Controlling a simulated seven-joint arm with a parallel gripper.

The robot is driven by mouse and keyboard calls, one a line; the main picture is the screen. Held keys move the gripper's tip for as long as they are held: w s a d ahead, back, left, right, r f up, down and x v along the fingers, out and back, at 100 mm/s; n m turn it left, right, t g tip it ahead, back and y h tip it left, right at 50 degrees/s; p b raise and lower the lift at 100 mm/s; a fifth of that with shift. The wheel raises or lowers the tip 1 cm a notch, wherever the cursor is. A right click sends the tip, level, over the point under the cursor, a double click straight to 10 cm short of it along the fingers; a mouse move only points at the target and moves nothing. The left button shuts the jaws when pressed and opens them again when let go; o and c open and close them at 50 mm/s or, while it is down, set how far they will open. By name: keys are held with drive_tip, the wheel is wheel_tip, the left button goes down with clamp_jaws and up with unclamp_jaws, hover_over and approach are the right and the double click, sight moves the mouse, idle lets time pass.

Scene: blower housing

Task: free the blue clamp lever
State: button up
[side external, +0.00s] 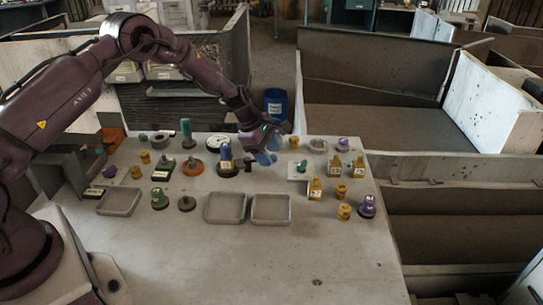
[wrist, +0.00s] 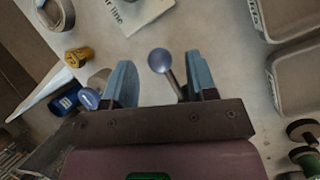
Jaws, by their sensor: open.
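My gripper (side external: 267,150) is open, low over the back middle of the table. In the wrist view its two pale blue fingers (wrist: 160,85) stand apart. A lever with a blue-grey ball knob (wrist: 160,62) on a metal stem shows between them, nearer the right finger; I cannot tell whether it touches. A second blue-grey knob (wrist: 88,98) shows just outside the left finger. The lower ends of both are hidden by my gripper.
Grey trays (side external: 225,220) (side external: 271,221) lie in front. Yellow parts (side external: 315,188) and a purple part (side external: 367,205) stand at the right. Several green, orange and yellow parts crowd the left. A blue bin (side external: 275,104) stands behind the table. The front of the table is clear.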

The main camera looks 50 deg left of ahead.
drive_tip(key=shift+x, duration=0.85)
drive_tip(key=shift+c, duration=0.4)
clamp_jaws()
